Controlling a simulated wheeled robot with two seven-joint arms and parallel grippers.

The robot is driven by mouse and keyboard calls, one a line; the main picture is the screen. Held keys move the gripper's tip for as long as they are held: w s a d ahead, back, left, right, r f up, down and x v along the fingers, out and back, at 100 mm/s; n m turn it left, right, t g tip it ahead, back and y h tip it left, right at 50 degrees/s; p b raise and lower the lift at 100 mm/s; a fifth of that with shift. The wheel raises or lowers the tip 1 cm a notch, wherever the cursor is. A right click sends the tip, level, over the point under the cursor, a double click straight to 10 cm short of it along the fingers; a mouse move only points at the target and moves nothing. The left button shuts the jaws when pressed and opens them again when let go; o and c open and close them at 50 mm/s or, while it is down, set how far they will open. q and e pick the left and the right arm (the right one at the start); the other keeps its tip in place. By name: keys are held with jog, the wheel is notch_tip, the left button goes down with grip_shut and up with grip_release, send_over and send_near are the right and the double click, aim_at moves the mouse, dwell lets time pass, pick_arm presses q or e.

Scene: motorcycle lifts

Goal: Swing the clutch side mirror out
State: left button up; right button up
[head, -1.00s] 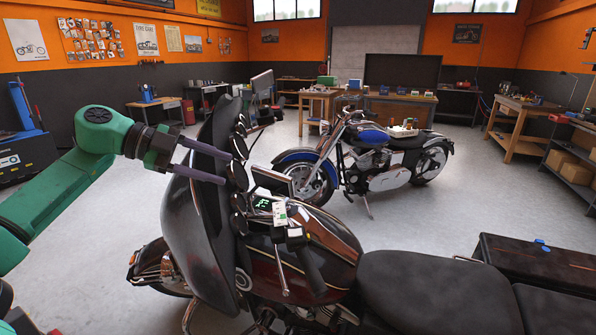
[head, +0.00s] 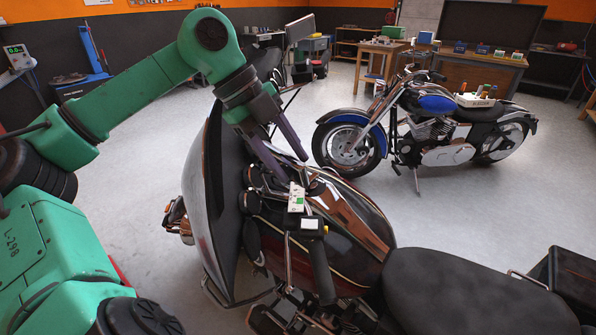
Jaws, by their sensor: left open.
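The dark motorcycle (head: 345,215) stands in front of me, its fairing (head: 208,185) towards the left. On its near side are a handlebar grip (head: 320,272) and a thin lever (head: 287,258). Dark round shapes (head: 252,240) sit in a row behind the fairing; I cannot tell whether one is the clutch side mirror. My left gripper (head: 292,168) is open, its two long fingers pointing down and right above the handlebar area. It hides part of the cockpit, and I cannot tell whether it touches anything. My right gripper is out of view.
A small green and white box (head: 297,196) sits by the handlebar. The seat (head: 465,292) extends right, with a dark case (head: 572,283) behind it. A blue and chrome motorcycle (head: 435,125) stands beyond. Open grey floor lies between and around the motorcycles.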

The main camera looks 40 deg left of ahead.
aim_at(296, 171)
pick_arm(q)
jog(key=x, duration=0.2)
jog(key=shift+w+d+f, duration=0.15)
jog(key=shift+d+f, duration=0.05)
jog(key=shift+f, duration=0.35)
jog(key=shift+c, duration=1.2)
grip_shut()
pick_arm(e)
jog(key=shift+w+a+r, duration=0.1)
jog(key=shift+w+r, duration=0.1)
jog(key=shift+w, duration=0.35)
pick_arm(q)
jog(key=shift+r, duration=0.1)
